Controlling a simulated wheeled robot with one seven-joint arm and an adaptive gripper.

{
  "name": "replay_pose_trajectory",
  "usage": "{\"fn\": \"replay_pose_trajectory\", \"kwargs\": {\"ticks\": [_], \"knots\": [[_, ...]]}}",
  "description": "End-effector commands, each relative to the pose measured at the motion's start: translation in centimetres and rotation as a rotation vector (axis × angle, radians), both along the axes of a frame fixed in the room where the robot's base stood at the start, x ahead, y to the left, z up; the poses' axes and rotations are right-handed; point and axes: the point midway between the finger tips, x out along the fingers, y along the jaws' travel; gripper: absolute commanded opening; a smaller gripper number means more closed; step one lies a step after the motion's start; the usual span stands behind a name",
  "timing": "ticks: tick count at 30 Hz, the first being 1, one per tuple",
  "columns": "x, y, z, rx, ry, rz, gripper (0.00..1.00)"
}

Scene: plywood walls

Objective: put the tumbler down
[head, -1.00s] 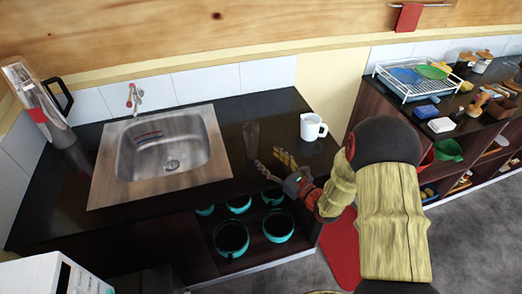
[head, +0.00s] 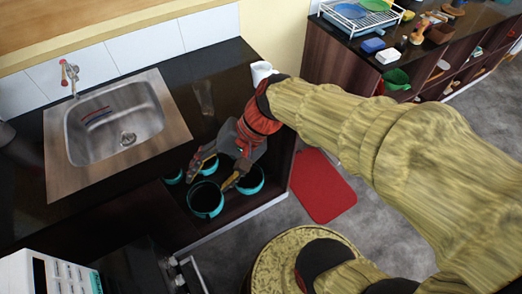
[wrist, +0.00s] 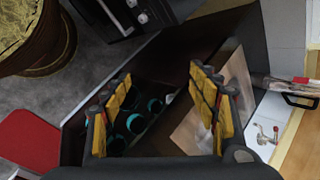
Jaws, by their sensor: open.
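The tumbler (head: 204,97) looks like a clear, see-through glass standing on the dark counter (head: 225,62), right of the sink. Its outline is faint against the counter. My gripper (head: 210,180) is open with nothing seen between its fingers. In the head view it appears in front of and below the tumbler, over the counter's front edge and the open shelf, apart from the glass. In the wrist view, the yellow-padded fingers (wrist: 163,100) are spread wide, and I cannot make out the tumbler there.
A white mug (head: 262,72) stands behind my arm, partly hidden. The sink (head: 110,120) is at the left. Teal-rimmed pots (head: 206,200) sit on the shelf below the counter. A red mat (head: 322,188) lies on the floor. A white appliance (head: 45,270) is at the lower left.

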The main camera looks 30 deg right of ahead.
Motion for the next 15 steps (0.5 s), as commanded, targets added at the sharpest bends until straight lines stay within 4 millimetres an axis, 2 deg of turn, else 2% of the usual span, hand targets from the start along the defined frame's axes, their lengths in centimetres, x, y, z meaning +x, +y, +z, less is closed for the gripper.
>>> {"fn": "replay_pose_trajectory", "kwargs": {"ticks": [3,9,12,15], "knots": [[-2.3,-3.6,1.4,-0.265,-0.174,0.155,0.6],[-3.5,-9.2,4.4,-0.614,-0.399,0.321,0.6],[-3.7,-10.8,5.6,-0.71,-0.459,0.361,0.6],[-3.7,-11.5,6.2,-0.754,-0.486,0.377,0.6]]}}
